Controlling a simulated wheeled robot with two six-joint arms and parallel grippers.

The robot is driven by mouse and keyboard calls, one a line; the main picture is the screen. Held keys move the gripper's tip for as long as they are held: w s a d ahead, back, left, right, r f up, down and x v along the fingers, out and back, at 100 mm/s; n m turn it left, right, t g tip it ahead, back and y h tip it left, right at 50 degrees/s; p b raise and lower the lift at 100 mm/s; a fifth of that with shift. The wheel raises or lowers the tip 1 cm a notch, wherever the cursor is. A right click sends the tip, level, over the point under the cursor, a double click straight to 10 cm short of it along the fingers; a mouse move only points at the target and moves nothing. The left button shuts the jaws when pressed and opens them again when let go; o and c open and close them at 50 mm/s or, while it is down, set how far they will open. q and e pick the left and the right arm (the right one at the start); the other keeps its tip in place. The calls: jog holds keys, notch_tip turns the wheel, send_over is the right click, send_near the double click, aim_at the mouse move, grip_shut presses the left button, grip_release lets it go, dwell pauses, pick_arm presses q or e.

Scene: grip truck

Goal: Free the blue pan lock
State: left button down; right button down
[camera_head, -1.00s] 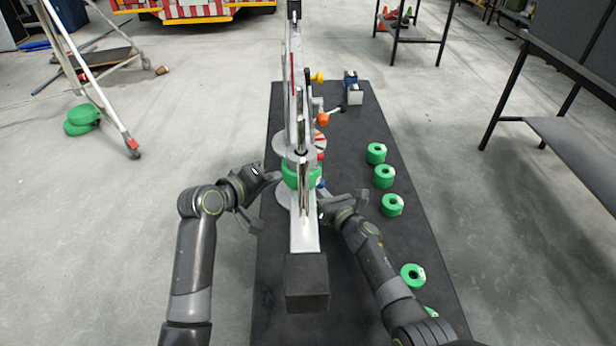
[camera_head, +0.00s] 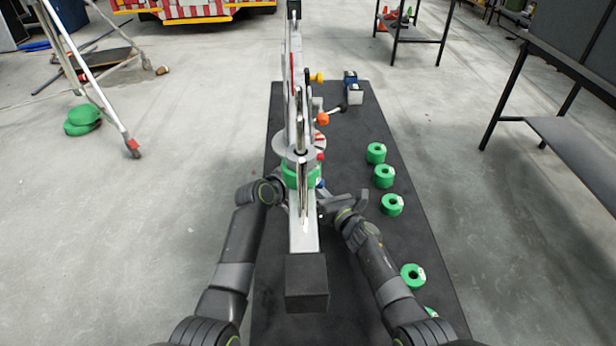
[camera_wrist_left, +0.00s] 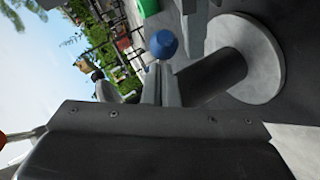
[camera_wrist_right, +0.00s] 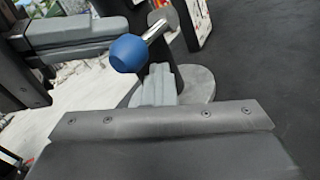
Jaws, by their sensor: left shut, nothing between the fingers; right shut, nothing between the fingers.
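The blue pan lock knob (camera_head: 321,184) sits low on the right side of the silver crane post (camera_head: 303,215), just below a green ring (camera_head: 300,176). In the left wrist view the blue knob (camera_wrist_left: 163,44) is just beyond the narrow, closed fingers of my left gripper (camera_wrist_left: 152,84). In the right wrist view the blue knob (camera_wrist_right: 128,53) is on a metal stem, just past the closed fingers of my right gripper (camera_wrist_right: 158,84). In the head view my left gripper is mostly hidden by the post. My right gripper (camera_head: 335,200) is close to the knob; contact is unclear.
An orange knob (camera_head: 322,119) and a yellow knob (camera_head: 317,77) stand farther up the crane. Several green discs (camera_head: 384,176) lie on the dark mat (camera_head: 350,130) at right. A black block (camera_head: 307,282) is at the crane's near end.

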pick_arm(q)
jog(key=shift+d+f, duration=0.15)
jog(key=shift+f, duration=0.05)
jog(key=shift+d+f, duration=0.2)
jog(key=shift+f, duration=0.15)
pick_arm(e)
jog(key=shift+a, duration=0.15)
jog(key=c, duration=1.2)
grip_release()
pick_arm(q)
jog(key=shift+d, duration=0.15)
pick_arm(e)
jog(key=shift+s+d, duration=0.1)
jog(key=shift+d, duration=0.1)
